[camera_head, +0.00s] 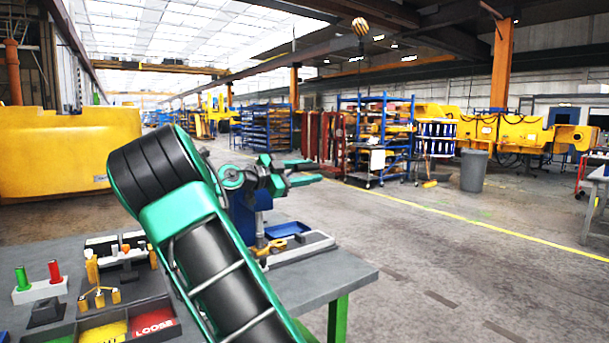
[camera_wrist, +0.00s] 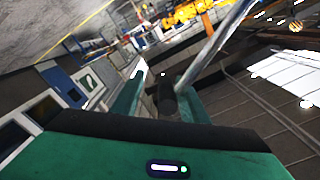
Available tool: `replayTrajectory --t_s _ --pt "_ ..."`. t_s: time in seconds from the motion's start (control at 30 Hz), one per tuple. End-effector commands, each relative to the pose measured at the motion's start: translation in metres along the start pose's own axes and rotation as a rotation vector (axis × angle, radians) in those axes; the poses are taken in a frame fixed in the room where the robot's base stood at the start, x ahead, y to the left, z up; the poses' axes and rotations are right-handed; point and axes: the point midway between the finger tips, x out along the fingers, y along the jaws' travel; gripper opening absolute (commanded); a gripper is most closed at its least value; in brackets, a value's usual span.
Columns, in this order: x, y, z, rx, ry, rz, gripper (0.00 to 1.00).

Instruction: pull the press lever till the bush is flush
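The press (camera_head: 262,201) is a blue upright body on the grey bench, largely hidden behind my arm in the head view. The wrist view shows a pale metal rod (camera_wrist: 212,48), apparently the press lever, running down to a dark cylindrical knob (camera_wrist: 166,98). My gripper (camera_head: 313,170) is above the bench near the press, its two green fingers apart. In the wrist view the knob lies between the fingers (camera_wrist: 160,93); whether they touch it I cannot tell. The bush and its seat are not visible.
On the grey bench (camera_head: 340,271) stand a blue tray (camera_head: 288,229), a white block with green and red pins (camera_head: 40,289), small brass parts (camera_head: 100,297) and a sorting tray with a red LOOSE compartment (camera_head: 154,322). Open floor lies right of the bench.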

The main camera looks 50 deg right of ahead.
Motion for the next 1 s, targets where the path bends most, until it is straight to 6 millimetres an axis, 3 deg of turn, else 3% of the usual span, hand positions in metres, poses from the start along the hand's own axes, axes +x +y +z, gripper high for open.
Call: replayTrajectory --t_s 0.23,0.7,1.0 --pt "-0.014 0.0 0.0 -0.001 -0.001 -0.001 0.37" --pt "-0.095 0.0 0.002 -0.003 -0.002 -0.001 0.37" --pt "-0.109 0.001 0.002 -0.002 0.0 0.0 0.37"
